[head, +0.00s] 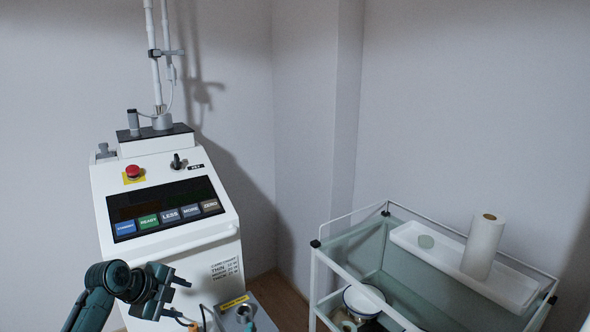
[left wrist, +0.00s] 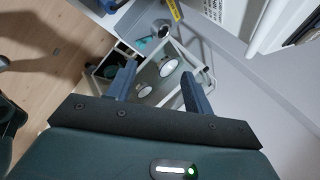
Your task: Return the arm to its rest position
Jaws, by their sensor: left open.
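My left arm comes in at the lower left of the head view. Its gripper (head: 172,291) is in front of the lower part of the white machine (head: 205,262). In the left wrist view the two fingers of the gripper (left wrist: 158,88) stand wide apart with nothing between them. Beyond the fingers a cart with round dishes (left wrist: 168,67) shows at a distance. My right gripper is in neither view.
The machine has a red button (head: 133,172) and a dark panel with coloured keys (head: 163,216). A grey box (head: 243,315) is close right of my gripper. A glass cart (head: 372,255) at right holds a white tray (head: 415,243), a paper roll (head: 482,246) and a bowl (head: 363,300).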

